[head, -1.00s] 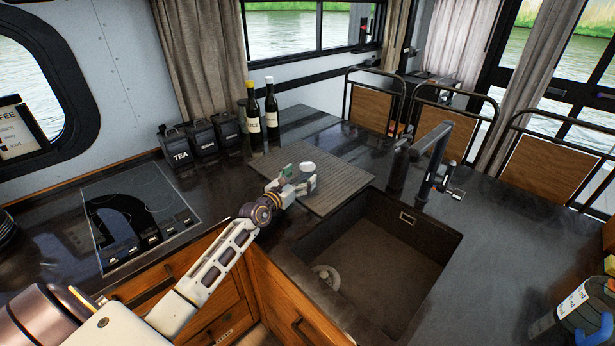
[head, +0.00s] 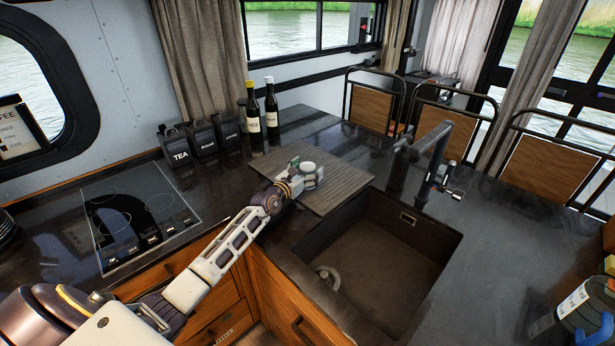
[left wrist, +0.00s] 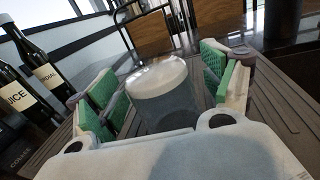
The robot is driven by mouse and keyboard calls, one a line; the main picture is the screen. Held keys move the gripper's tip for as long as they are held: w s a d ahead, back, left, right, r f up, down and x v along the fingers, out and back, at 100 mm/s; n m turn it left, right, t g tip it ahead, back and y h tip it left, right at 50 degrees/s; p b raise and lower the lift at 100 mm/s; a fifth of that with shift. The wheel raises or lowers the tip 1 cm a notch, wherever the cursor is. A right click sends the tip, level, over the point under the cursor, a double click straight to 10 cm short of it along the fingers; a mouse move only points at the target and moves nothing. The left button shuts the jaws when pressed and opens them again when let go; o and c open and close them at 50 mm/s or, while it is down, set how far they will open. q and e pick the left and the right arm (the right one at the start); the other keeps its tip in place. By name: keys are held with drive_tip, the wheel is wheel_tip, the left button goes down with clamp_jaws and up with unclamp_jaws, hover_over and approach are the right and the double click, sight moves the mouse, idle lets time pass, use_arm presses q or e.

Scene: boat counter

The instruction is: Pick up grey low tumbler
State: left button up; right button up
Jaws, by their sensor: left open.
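The grey low tumbler (left wrist: 165,95) stands on the dark ribbed board in the left wrist view, with a pale top. It lies between the two green-padded fingers of my left gripper (left wrist: 155,92), which is open around it, with a gap showing at the right finger. In the head view the tumbler (head: 308,168) shows as a small pale round top at the end of my left arm. The left gripper (head: 304,175) partly hides it there. My right gripper is not in view.
The ribbed board (head: 340,189) lies beside the sink (head: 385,255). Two bottles (head: 262,115) and several black canisters (head: 200,137) stand behind it to the left. A black tap (head: 425,165) rises at the right. A hob (head: 135,215) is on the left.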

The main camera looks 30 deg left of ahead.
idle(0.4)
use_arm(q)
drive_tip(key=c, duration=1.4)
drive_tip(key=shift+r, duration=0.2)
drive_tip(key=shift+r, duration=0.5)
wheel_tip(320, 180, up, 8)
drive_tip(key=shift+f+p, duration=0.15)
drive_tip(key=shift+p, duration=0.75)
drive_tip(key=shift+r, duration=0.45)
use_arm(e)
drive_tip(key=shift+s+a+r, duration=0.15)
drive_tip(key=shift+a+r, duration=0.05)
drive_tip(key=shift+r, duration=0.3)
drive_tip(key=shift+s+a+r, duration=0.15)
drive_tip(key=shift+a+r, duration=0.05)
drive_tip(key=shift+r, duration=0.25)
